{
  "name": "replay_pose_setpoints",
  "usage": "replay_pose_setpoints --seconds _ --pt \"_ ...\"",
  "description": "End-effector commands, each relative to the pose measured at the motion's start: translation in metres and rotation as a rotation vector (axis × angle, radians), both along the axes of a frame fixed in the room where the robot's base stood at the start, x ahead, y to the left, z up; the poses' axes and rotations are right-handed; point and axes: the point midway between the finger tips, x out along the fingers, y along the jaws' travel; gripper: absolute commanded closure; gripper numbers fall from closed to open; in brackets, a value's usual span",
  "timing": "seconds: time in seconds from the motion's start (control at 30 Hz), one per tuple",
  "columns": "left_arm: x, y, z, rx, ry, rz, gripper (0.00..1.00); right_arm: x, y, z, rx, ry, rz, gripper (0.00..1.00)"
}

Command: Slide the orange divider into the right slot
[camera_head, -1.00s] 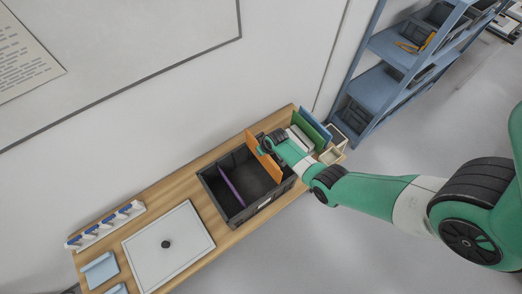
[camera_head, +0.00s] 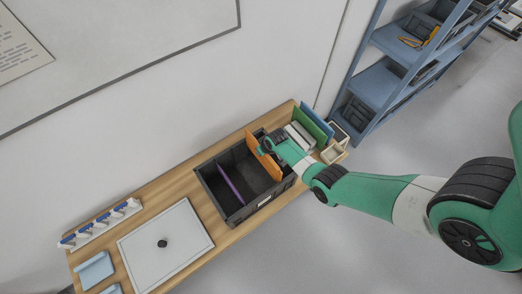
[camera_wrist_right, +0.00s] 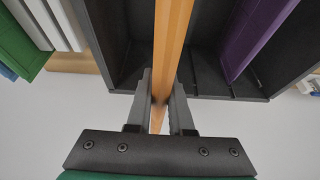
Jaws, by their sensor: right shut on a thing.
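The orange divider (camera_head: 264,161) stands on edge at the right part of the black crate (camera_head: 237,217). In the right wrist view the orange divider (camera_wrist_right: 172,35) runs up between the fingers of my right gripper (camera_wrist_right: 160,90), which is shut on it. In the head view my right gripper (camera_head: 268,145) is at the divider's upper edge. A purple divider (camera_head: 231,184) stands further left in the crate, and it also shows in the right wrist view (camera_wrist_right: 255,35). The crate's right slot is hidden, so I cannot tell whether the divider is fully seated. My left gripper is not in view.
Green (camera_head: 316,125) and blue (camera_head: 318,116) panels and white ones (camera_head: 300,137) stand right of the crate. A small beige bin (camera_head: 332,153) is beside them. A pale tray (camera_head: 165,245) lies left. A wall runs behind the wooden table (camera_head: 180,188).

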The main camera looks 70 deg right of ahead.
Motion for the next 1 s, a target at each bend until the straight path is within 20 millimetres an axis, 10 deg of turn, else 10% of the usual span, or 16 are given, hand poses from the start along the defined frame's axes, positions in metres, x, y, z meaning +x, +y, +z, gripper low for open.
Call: replay_pose_setpoints --seconds 1.0 --pt "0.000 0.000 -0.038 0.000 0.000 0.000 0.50 0.000 0.000 -0.038 -0.001 -0.001 0.000 1.00"
